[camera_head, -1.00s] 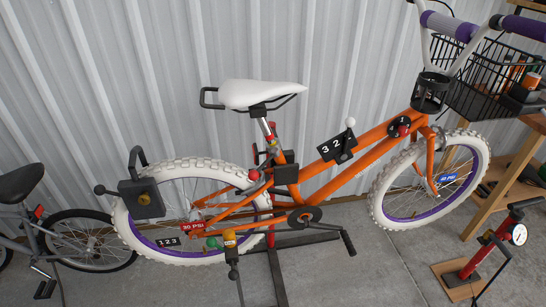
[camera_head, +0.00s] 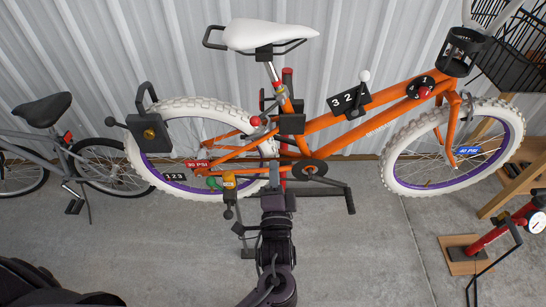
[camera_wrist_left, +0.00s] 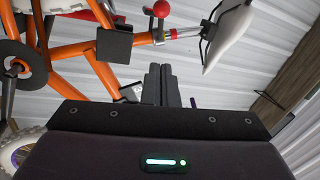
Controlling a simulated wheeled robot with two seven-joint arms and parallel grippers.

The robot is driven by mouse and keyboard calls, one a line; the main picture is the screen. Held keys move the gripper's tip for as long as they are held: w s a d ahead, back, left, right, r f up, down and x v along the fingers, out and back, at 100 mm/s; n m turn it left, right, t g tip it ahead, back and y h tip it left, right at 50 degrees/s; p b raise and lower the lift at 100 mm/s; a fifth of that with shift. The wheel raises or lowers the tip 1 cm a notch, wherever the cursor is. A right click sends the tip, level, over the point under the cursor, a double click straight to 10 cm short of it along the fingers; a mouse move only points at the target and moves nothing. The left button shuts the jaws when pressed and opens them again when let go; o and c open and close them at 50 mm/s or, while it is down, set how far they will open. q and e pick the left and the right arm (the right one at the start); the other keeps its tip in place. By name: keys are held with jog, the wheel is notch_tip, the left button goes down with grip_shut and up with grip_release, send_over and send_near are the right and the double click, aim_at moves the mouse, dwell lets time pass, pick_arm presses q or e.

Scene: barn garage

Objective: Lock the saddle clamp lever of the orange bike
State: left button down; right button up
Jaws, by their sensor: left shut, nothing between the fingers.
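The orange bike (camera_head: 330,122) is held upright with its white saddle (camera_head: 262,34) above a silver seat post. A lever with a red ball knob (camera_head: 255,121) sits by the saddle clamp at the top of the seat tube. In the left wrist view the red knob (camera_wrist_left: 161,9) stands out beside the post, near a red collar (camera_wrist_left: 172,34). My left gripper (camera_head: 274,176) is below the clamp, in front of the lower frame. Its dark fingers (camera_wrist_left: 160,80) are together and empty, apart from the knob. My right gripper is not in view.
A numbered lever panel (camera_head: 348,100) is on the top tube. A padlock-like black box (camera_head: 148,133) is at the rear wheel. A grey bike (camera_head: 60,150) stands left, a red pump (camera_head: 490,232) right.

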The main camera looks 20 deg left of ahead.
pick_arm(q)
jog(key=p, duration=0.1)
send_near(267, 112)
jog(key=w+d, duration=0.1)
jog(key=w+a, duration=0.1)
jog(key=w+a+p, duration=0.1)
jog(key=a, duration=0.1)
jog(key=shift+a, duration=0.2)
jog(key=shift+s, duration=0.1)
jog(key=w+a+m+h+b, duration=0.1)
jog(key=a+m+h+b, duration=0.1)
jog(key=h, duration=0.2)
jog(key=w+a+f+m+t+h+b, duration=0.1)
jog(key=a+m+h+b, duration=0.1)
jog(key=h, duration=0.3)
jog(key=w+a+m+h+b, duration=0.2)
jog(key=m+h+b, duration=0.1)
jog(key=m+h, duration=0.1)
jog(key=shift+w+f+t+h+b, duration=0.15)
jog(key=shift+f+t+h+b, duration=0.15)
jog(key=shift+f, duration=0.05)
